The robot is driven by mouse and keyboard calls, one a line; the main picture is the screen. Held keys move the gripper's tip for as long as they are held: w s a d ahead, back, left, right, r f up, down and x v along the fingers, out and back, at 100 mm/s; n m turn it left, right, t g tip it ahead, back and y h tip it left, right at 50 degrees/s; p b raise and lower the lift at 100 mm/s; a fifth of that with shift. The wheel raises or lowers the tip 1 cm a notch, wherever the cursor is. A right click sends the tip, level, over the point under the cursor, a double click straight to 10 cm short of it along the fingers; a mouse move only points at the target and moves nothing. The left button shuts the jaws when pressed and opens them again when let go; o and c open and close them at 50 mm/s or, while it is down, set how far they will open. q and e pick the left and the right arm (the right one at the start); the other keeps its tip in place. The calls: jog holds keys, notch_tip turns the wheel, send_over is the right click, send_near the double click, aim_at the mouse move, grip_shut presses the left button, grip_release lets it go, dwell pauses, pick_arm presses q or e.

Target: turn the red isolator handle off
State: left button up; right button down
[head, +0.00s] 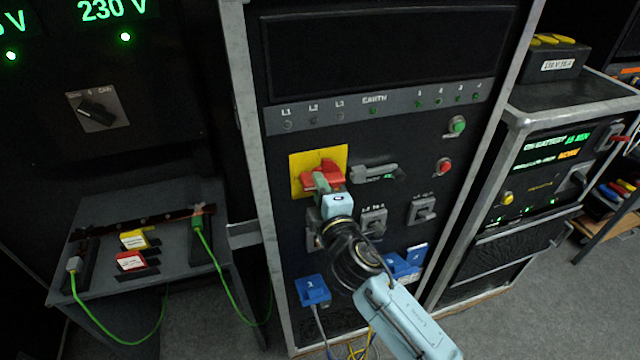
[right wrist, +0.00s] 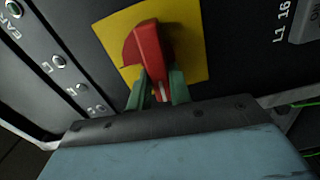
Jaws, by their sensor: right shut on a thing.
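The red isolator handle (head: 322,175) sits on a yellow square plate (head: 298,178) on the front of the middle black cabinet. My right gripper (head: 324,184) reaches it from below and right. In the right wrist view the red handle (right wrist: 150,45) stands out from the yellow plate (right wrist: 185,40), and the green fingers of my right gripper (right wrist: 160,92) are on either side of its near end, shut on it. The gripper hides part of the handle. My left gripper is not in view.
A grey lever (head: 375,172) is just right of the yellow plate. A green button (head: 457,124) and a red button (head: 444,167) are further right. Several grey switches and blue connectors (head: 312,290) are below. A side table (head: 180,262) with green leads stands at left.

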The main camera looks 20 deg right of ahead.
jog(key=shift+n, duration=0.6)
jog(key=c, duration=1.3)
grip_release()
jog(key=s+b, duration=0.2)
jog(key=s, duration=1.1)
jog(key=shift+s+d, duration=0.2)
